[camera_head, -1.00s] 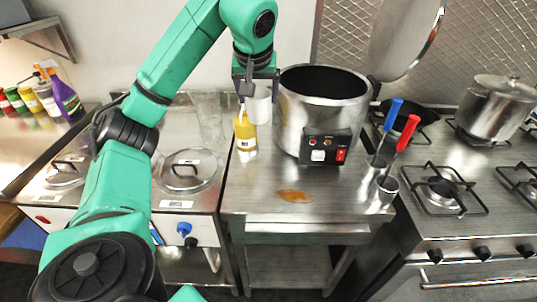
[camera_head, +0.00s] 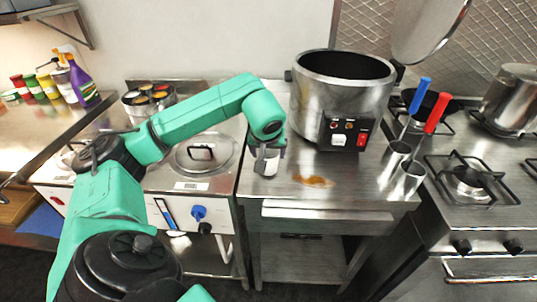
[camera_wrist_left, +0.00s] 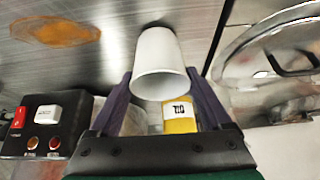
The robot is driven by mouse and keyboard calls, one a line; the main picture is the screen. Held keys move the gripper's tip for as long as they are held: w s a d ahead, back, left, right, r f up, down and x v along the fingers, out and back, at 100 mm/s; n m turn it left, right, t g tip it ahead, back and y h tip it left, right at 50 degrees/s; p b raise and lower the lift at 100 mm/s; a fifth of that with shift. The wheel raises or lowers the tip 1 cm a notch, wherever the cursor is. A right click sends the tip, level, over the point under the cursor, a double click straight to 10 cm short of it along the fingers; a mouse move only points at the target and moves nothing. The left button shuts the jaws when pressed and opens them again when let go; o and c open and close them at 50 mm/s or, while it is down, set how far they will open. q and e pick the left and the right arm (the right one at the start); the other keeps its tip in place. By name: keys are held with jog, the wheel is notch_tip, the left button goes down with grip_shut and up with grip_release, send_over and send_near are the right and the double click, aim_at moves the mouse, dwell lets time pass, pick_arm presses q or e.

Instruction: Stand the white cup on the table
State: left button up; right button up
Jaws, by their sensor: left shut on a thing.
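The white cup (camera_wrist_left: 160,65) is between the two fingers of my left gripper (camera_wrist_left: 160,92) in the left wrist view. The gripper is shut on it. Its wider end faces the wrist camera; its narrower end points toward the steel table (camera_head: 335,185), with a dark shadow beside it. In the head view the cup (camera_head: 271,165) shows only partly below my left gripper (camera_head: 267,158), low over the table's left part. Whether it touches the table I cannot tell. My right gripper is not in view.
A yellow-labelled bottle (camera_wrist_left: 179,117) stands just behind the cup in the wrist view. A brown spill (camera_head: 314,181) lies to its right. A large steel pot (camera_head: 342,95) with a control box stands behind. Two holders with blue and red-handled tools (camera_head: 405,165) stand at the right edge.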

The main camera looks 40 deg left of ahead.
pick_arm(q)
jog(key=shift+s+f, duration=0.1)
jog(key=shift+f, duration=0.3)
jog(key=o, duration=1.2)
jog(key=shift+c, duration=0.2)
jog(key=shift+r, duration=0.35)
jog(key=v, duration=1.1)
jog(key=shift+s+r, duration=0.15)
jog(key=shift+r, duration=0.15)
jog(key=shift+d+f, duration=0.1)
jog(key=shift+d, duration=0.05)
